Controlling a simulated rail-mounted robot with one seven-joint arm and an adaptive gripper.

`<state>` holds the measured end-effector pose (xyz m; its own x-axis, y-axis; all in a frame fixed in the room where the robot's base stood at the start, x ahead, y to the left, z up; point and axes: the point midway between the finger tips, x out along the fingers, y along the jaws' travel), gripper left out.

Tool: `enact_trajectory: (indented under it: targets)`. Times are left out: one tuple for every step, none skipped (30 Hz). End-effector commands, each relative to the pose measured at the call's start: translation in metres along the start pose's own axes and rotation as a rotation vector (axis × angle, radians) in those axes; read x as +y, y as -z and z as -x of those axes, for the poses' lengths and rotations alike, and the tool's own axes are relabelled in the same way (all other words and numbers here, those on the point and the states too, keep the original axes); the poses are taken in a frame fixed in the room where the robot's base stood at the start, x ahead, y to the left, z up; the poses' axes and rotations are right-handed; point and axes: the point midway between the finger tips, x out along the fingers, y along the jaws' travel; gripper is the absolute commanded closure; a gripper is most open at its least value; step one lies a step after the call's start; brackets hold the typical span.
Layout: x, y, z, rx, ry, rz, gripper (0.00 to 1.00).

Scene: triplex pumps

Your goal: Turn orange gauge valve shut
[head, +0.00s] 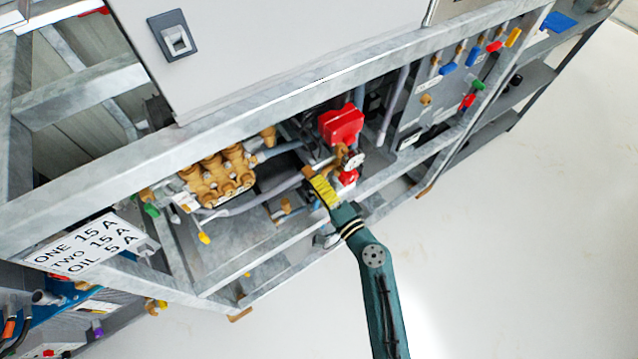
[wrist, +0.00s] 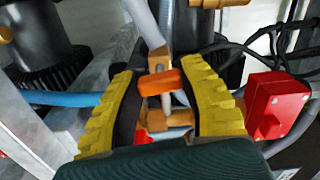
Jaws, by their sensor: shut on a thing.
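The orange gauge valve shows in the wrist view as a small orange handle (wrist: 160,82) on a brass-coloured body (wrist: 156,121). My gripper (wrist: 163,88) has its two yellow ribbed fingers on either side of the handle and is shut on it. The handle lies across the gap between the fingers. In the head view my gripper (head: 322,188) reaches into the pump frame, below the red box. There the fingers and arm largely hide the valve.
A red box (head: 341,124) sits just above my gripper and shows in the wrist view (wrist: 276,104). A round gauge (head: 355,161) is close by. The brass pump (head: 220,178) is to the left. Grey frame rails (head: 270,254) border the space. Black cables run at the wrist view's upper right.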

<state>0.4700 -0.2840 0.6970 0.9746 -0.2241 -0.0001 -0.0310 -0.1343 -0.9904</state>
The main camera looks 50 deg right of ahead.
Motion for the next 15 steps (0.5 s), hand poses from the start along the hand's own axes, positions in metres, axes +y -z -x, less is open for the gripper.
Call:
enact_trajectory:
  targets:
    - [0.0007, -0.0003, 0.0003, -0.001, -0.003, -0.027, 0.96]
    - [0.0007, -0.0003, 0.0003, -0.001, -0.003, -0.043, 0.96]
    - [0.0008, -0.0003, 0.0003, -0.001, -0.003, -0.062, 0.96]
    - [0.0009, -0.0004, 0.0003, -0.001, -0.003, -0.075, 0.96]
    - [0.0010, -0.0004, 0.0003, -0.001, -0.003, -0.087, 0.96]
    - [0.0011, -0.0004, 0.0003, -0.001, -0.003, -0.101, 0.96]
    - [0.0011, -0.0004, 0.0003, -0.001, -0.003, -0.110, 0.96]
    - [0.0012, -0.0004, 0.0003, -0.001, -0.003, -0.119, 0.96]
    - [0.0012, -0.0004, 0.0003, -0.001, -0.003, -0.129, 0.96]
    - [0.0013, -0.0005, 0.0003, -0.001, -0.003, -0.135, 0.96]
    - [0.0014, -0.0005, 0.0003, -0.001, -0.003, -0.140, 0.96]
    - [0.0015, -0.0005, 0.0003, -0.001, -0.003, -0.145, 0.96]
    - [0.0015, -0.0005, 0.0003, -0.001, -0.003, -0.149, 0.96]
    - [0.0016, -0.0005, 0.0003, -0.001, -0.003, -0.152, 0.96]
    - [0.0016, -0.0005, 0.0003, -0.001, -0.003, -0.155, 0.96]
